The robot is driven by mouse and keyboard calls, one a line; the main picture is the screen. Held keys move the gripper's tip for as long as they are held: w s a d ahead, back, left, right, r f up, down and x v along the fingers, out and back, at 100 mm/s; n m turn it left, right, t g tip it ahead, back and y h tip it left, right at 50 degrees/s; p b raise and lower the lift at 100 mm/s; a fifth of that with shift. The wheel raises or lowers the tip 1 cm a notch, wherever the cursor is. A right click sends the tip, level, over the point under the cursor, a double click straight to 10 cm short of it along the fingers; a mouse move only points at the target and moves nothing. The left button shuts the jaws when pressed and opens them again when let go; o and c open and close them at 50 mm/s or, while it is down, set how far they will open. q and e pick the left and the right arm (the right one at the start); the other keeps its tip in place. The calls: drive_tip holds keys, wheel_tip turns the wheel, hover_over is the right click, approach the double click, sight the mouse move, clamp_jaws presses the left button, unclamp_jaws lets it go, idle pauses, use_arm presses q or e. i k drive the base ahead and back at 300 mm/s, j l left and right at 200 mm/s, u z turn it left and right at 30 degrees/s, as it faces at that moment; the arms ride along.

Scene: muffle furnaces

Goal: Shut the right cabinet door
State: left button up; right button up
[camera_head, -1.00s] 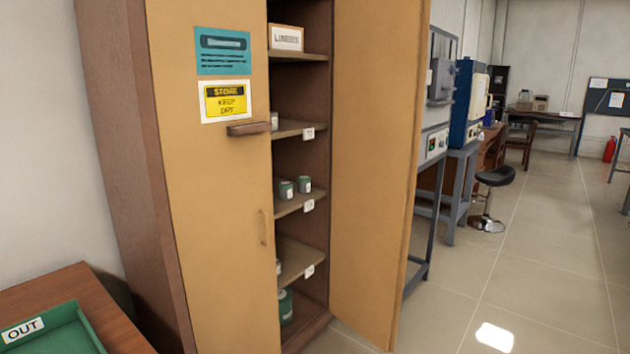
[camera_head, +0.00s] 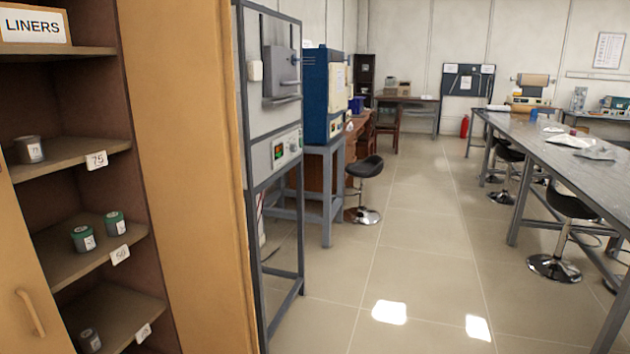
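The right cabinet door (camera_head: 190,150) is a tan panel standing open at the left of the head view. Its inner face shows, and its free edge is beside the grey furnace stand. The left cabinet door (camera_head: 22,290) is cut off at the lower left and shows a small handle (camera_head: 30,313). Between the two doors the cabinet shelves (camera_head: 75,150) are exposed, holding several small containers and a box marked LINERS (camera_head: 35,25). Neither of my grippers shows in the head view.
A grey furnace (camera_head: 270,90) on a metal stand is close behind the open door. A blue furnace (camera_head: 325,95) and a black stool (camera_head: 364,185) are farther back. A long grey bench (camera_head: 560,150) with stools lines the right. The tiled floor (camera_head: 415,250) between is clear.

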sight(178, 54)
drive_tip(key=i+l+z, duration=0.3)
drive_tip(key=i, duration=0.45)
drive_tip(key=i+l+z, duration=0.1)
drive_tip(key=i+z, duration=0.15)
drive_tip(key=i, duration=0.5)
drive_tip(key=i+u, duration=0.25)
drive_tip(key=u, duration=0.15)
drive_tip(key=i+u, duration=0.35)
drive_tip(key=i+l+u, duration=0.1)
drive_tip(key=u, duration=0.3)
drive_tip(key=i+l+u, duration=0.2)
drive_tip(key=u, duration=0.15)
